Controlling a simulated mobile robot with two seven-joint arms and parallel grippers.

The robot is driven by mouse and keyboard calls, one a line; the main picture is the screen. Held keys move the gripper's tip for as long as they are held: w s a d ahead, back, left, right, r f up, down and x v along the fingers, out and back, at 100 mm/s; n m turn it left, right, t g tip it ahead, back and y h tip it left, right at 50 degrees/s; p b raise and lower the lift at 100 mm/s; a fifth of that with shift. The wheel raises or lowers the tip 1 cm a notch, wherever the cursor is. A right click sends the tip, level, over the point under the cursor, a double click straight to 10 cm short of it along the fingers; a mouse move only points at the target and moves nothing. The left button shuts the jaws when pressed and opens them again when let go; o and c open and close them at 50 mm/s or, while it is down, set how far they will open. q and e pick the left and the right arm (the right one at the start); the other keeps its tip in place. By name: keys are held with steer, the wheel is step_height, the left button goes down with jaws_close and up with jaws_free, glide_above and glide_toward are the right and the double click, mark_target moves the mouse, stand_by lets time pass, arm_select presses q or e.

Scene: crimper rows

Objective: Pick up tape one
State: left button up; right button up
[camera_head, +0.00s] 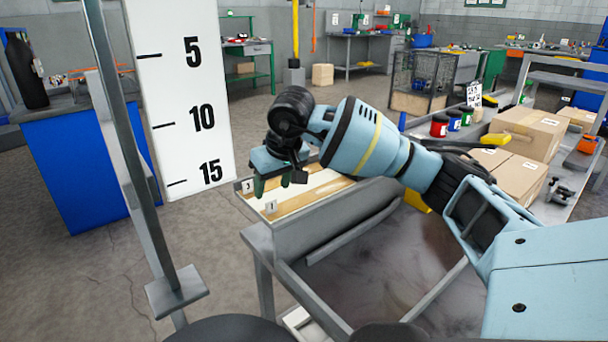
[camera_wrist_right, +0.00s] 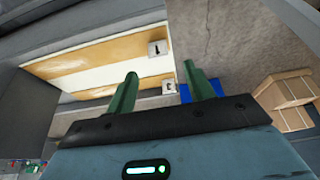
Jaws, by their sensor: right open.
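My right gripper (camera_head: 272,185) reaches over the left end of a grey-rimmed tray (camera_head: 340,220) and points down. Its green fingers are apart with nothing between them; they also show in the wrist view (camera_wrist_right: 160,70). The tray has tan and white lengthwise strips and small number tags, among them a tag reading 1 (camera_head: 271,207) and one reading 3 (camera_head: 248,186). I cannot make out a tape in the tray; the gripper and wrist hide part of it. My left gripper is not in view.
A tall white scale board (camera_head: 180,90) and a grey post (camera_head: 130,140) stand left of the tray. On the right bench are cardboard boxes (camera_head: 527,130) and red (camera_head: 439,126), blue and green cylinders.

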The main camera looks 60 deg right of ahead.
mark_target(271, 201)
steer(key=shift+w+f, duration=0.2)
steer(key=shift+f, duration=0.25)
steer(key=x, duration=0.1)
steer(key=b+x, duration=0.1)
steer(key=x, duration=0.2)
steer(key=shift+s+f, duration=0.25)
steer(key=shift+s, duration=0.05)
steer(key=shift+w+d+f, duration=0.1)
steer(key=shift+w+f, duration=0.15)
steer(key=shift+f, duration=0.2)
steer(key=c, duration=1)
steer(key=shift+c, duration=0.2)
steer(key=shift+r, duration=0.1)
steer(key=shift+r, duration=0.1)
